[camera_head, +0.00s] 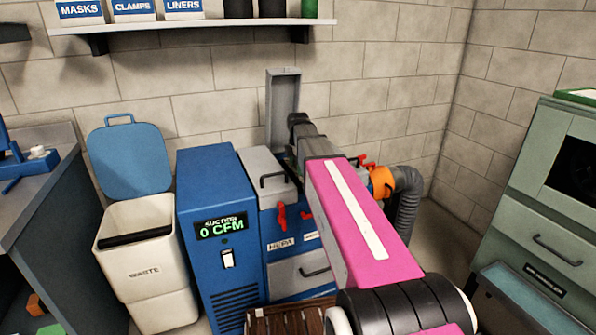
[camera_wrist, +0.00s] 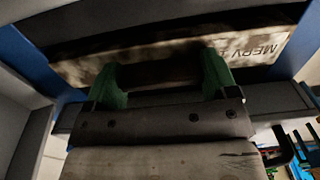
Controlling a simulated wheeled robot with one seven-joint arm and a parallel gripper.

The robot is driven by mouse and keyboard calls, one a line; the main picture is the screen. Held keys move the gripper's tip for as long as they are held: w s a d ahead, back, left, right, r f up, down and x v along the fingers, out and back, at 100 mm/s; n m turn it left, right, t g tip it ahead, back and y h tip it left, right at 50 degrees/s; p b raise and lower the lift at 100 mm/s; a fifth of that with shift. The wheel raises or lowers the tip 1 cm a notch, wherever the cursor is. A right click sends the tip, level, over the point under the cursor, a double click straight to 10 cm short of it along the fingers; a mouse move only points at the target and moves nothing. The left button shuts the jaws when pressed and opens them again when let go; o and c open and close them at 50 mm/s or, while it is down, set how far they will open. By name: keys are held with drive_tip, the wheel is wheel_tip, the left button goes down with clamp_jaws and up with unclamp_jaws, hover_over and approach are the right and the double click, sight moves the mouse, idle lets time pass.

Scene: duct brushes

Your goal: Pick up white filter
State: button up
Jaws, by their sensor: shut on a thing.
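The white filter (camera_wrist: 222,55), a dirty off-white panel marked "MERV", shows across the upper part of the wrist view, inside a dark slot with blue walls. My gripper (camera_wrist: 160,75) has its green fingers at the filter's near edge, shut on it; shadow hides the exact contact. In the head view the end of my arm reaches over the blue HEPA unit (camera_head: 282,228), beside a raised grey lid (camera_head: 283,112). My arm hides the filter and most of my gripper there.
A blue suction cabinet (camera_head: 215,265) reading 0 CFM stands left of the HEPA unit. Further left is a waste bin (camera_head: 146,285) with its blue lid raised. A grey hose (camera_head: 405,205) is on the right, and a green cabinet (camera_head: 545,210) stands far right.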

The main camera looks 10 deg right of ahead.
wheel_tip(320, 180, up, 27)
idle(0.8)
drive_tip(key=shift+f, duration=0.1)
